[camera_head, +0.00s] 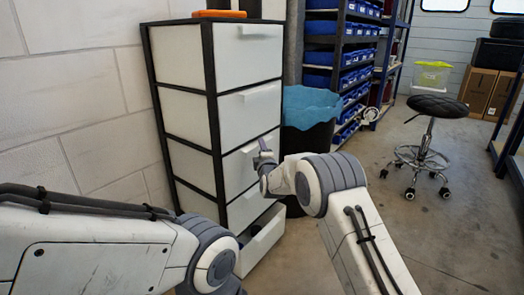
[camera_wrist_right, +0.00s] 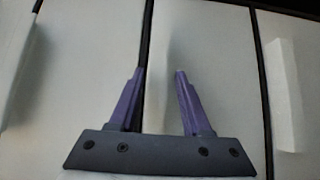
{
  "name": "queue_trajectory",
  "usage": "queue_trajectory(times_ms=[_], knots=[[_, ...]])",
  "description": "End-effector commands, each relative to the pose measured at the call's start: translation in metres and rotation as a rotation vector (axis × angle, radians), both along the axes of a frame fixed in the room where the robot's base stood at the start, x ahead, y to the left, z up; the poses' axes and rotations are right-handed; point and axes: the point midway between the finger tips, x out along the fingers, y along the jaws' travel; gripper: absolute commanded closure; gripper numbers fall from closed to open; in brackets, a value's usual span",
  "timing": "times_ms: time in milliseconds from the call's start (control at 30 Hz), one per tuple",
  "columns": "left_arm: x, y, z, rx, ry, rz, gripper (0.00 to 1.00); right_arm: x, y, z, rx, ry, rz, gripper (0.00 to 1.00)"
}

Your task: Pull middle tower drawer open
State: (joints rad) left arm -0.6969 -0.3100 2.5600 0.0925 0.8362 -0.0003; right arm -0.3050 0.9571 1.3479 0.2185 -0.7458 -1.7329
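The drawer tower (camera_head: 213,75) has white fronts in a black frame and stands against the wall in the head view. Its middle drawer (camera_head: 235,175) looks shut, with my right gripper (camera_head: 264,148) at its handle. In the right wrist view, my right gripper's purple fingers (camera_wrist_right: 158,72) are apart. The pale handle (camera_wrist_right: 165,45) of the middle drawer runs between the fingertips; I cannot make out contact. My right arm hides part of this drawer front in the head view. My left arm shows at lower left, but its gripper is out of sight.
The bottom drawer (camera_head: 262,240) stands pulled out. A dark bin with a blue liner (camera_head: 310,105) is close to the tower's right. Shelves with blue boxes (camera_head: 320,58) stand behind. A black stool (camera_head: 437,107) is at right, with free floor before it.

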Motion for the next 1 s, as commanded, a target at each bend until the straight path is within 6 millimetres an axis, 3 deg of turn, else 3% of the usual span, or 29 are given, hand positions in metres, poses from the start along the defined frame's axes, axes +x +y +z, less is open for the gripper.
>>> queue_trajectory(times_ms=[33,100,1000], knots=[[0.0000,0.0000,0.0000,0.000,0.000,0.000,0.50,-0.0001,0.0000,0.0000,0.000,0.000,0.000,0.76],[0.0000,0.0000,0.0000,0.000,0.000,0.000,0.50,-0.0002,0.0001,-0.0003,0.000,0.000,0.000,1.00],[0.0000,0.0000,-0.0003,0.000,0.000,0.000,0.50,-0.0011,0.0010,-0.0048,-0.005,0.008,0.002,1.00]])
